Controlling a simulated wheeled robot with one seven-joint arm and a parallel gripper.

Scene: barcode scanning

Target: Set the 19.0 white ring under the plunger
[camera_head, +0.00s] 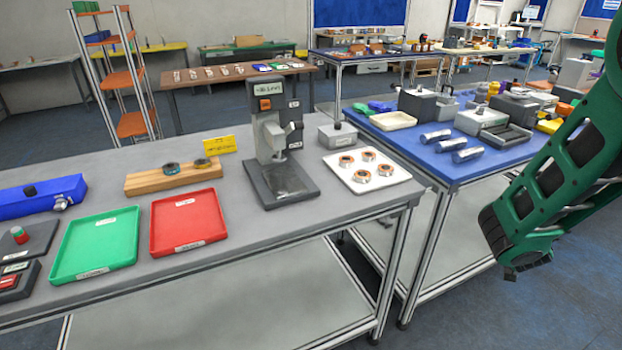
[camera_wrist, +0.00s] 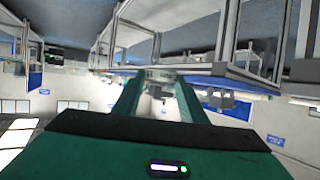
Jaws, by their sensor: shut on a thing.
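The press (camera_head: 270,130) stands on the grey table with a dark base plate (camera_head: 290,192); its plunger (camera_head: 276,137) hangs above the plate, and I see no ring on the plate. In the wrist view my gripper (camera_wrist: 160,80) has its two green fingers closed in on a small pale, ring-like thing (camera_wrist: 160,73) at the fingertips. It looks like the white ring, but its size marking cannot be read. In the head view only my green arm shows at the right, away from the press; the fingertips are not seen there.
A wooden block (camera_head: 145,184) holds a teal ring (camera_head: 171,168) and a dark, yellowish ring (camera_head: 201,162). A white tray (camera_head: 349,181) with several copper rings lies right of the press. Red (camera_head: 187,235) and green (camera_head: 95,250) trays lie left. A blue-topped table (camera_head: 420,152) stands right.

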